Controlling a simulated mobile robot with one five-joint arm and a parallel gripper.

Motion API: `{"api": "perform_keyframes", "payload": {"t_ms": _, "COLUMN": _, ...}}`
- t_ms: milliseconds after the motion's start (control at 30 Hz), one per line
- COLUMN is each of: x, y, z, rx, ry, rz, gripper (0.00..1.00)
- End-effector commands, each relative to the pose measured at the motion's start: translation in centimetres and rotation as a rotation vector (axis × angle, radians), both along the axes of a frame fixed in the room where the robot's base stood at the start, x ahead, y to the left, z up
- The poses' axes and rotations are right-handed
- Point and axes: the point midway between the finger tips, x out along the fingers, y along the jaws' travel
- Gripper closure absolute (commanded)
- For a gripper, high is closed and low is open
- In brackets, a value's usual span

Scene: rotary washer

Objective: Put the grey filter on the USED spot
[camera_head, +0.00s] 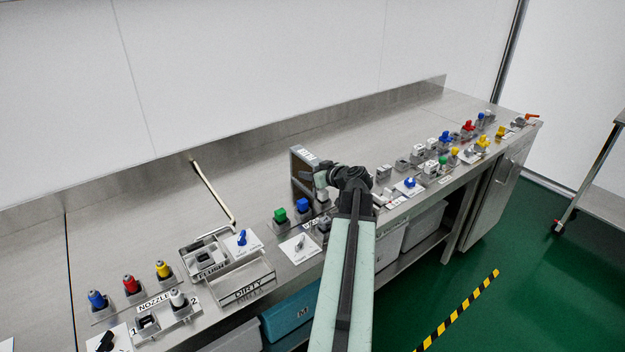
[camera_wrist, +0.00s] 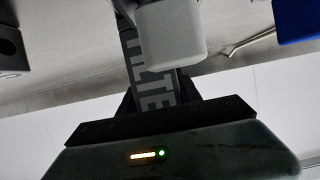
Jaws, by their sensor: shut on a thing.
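My gripper (camera_head: 323,180) is over the bench at the middle of the head view, beside an upright framed block (camera_head: 304,165) with lettering on its top. In the wrist view a grey rounded block, which I take as the grey filter (camera_wrist: 171,38), sits between the jaws, and the gripper is shut on it. In the head view, a grey piece shows just under the jaws, mostly hidden by my arm. I cannot tell whether it is clear of its holder. No label reading USED is legible; a small label (camera_head: 311,225) in front of the holders is partly hidden.
A green-topped piece (camera_head: 280,215) and a blue-topped piece (camera_head: 302,205) stand just left of my gripper. A tray marked DIRTY (camera_head: 262,285) is front left, near a FLUSH holder (camera_head: 212,268). Several coloured knobs and blocks crowd the right. The bench's back strip is mostly clear.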

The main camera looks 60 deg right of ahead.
Motion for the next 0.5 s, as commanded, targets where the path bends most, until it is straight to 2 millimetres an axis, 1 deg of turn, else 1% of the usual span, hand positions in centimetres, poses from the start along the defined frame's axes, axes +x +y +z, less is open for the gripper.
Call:
{"api": "perform_keyframes", "payload": {"t_ms": 133, "x": -0.03, "y": -0.02, "z": 0.25, "rx": 0.0, "ry": 0.0, "rz": 0.0, "gripper": 1.0}}
{"api": "perform_keyframes", "payload": {"t_ms": 267, "x": -0.05, "y": -0.04, "z": -0.24, "rx": 0.0, "ry": 0.0, "rz": -0.001, "gripper": 1.0}}
{"api": "perform_keyframes", "payload": {"t_ms": 300, "x": -0.05, "y": -0.04, "z": -0.11, "rx": 0.0, "ry": 0.001, "rz": -0.001, "gripper": 0.51}}
{"api": "perform_keyframes", "payload": {"t_ms": 333, "x": -0.05, "y": -0.03, "z": -0.07, "rx": 0.0, "ry": 0.001, "rz": -0.001, "gripper": 0.43}}
{"api": "perform_keyframes", "payload": {"t_ms": 367, "x": -0.07, "y": -0.04, "z": -0.07, "rx": 0.0, "ry": 0.001, "rz": -0.001, "gripper": 0.37}}
{"api": "perform_keyframes", "payload": {"t_ms": 500, "x": -0.07, "y": -0.06, "z": -0.07, "rx": 0.0, "ry": 0.001, "rz": -0.001, "gripper": 0.37}}
